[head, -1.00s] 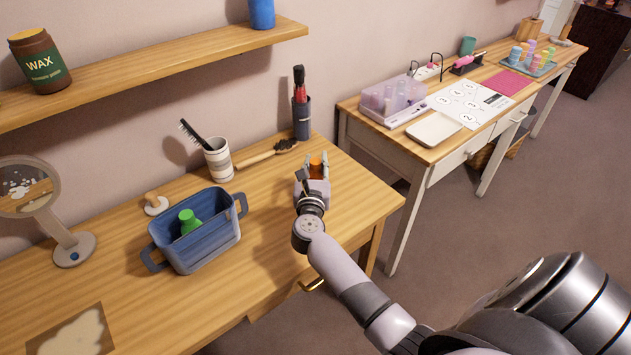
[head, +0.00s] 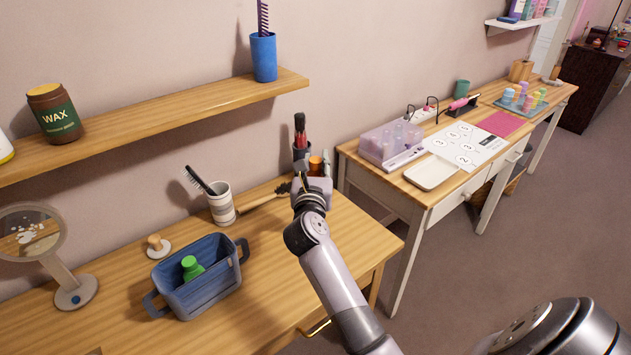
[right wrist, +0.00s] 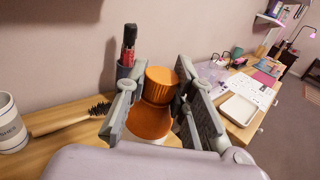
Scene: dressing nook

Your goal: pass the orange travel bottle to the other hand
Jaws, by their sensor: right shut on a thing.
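The orange travel bottle (right wrist: 150,118) stands between the fingers of my right gripper (right wrist: 158,108) in the right wrist view, its ribbed orange cap pointing away from the palm. My right gripper is shut on it. In the head view, the bottle's orange top (head: 316,166) shows between the fingers of my right gripper (head: 313,172), above the right end of the near table. The gripper and wrist hide the bottle's lower part there. My left gripper is in neither view.
A blue basket (head: 205,284) holding a green-capped bottle (head: 191,267) stands on the table. Behind are a brush cup (head: 221,204), a wooden brush (head: 262,199) and a dark holder (head: 301,152). A wall shelf (head: 160,118) overhangs the back. The table's right front is clear.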

